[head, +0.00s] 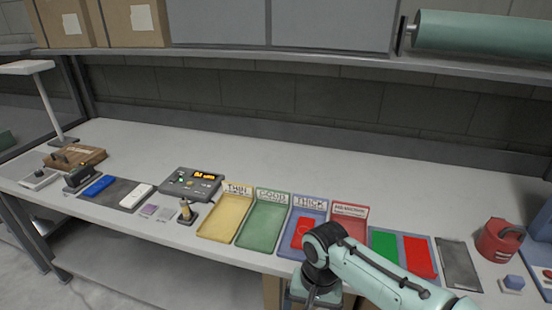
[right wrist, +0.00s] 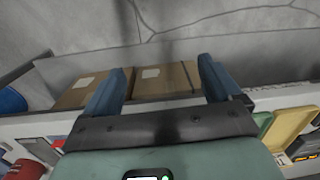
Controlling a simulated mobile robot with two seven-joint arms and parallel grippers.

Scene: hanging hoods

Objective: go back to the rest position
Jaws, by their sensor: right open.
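My right arm comes in from the lower right of the head view. My right gripper (head: 316,298) points down at the front edge of the workbench (head: 330,150), in front of the blue and red trays; its fingertips are partly cut off or hidden there. In the right wrist view the two blue fingers of the right gripper (right wrist: 160,85) are spread wide with nothing between them. Beyond them are cardboard boxes (right wrist: 165,78) below the bench and a cracked grey floor. My left gripper is in neither view.
A yellow tray (head: 224,217), a green tray (head: 262,225), a blue tray (head: 294,246) holding a red piece, and a red tray (head: 351,227) line the front. Green (head: 384,245) and red plates (head: 418,257) lie right, near a red round container (head: 498,242). The bench's back is clear.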

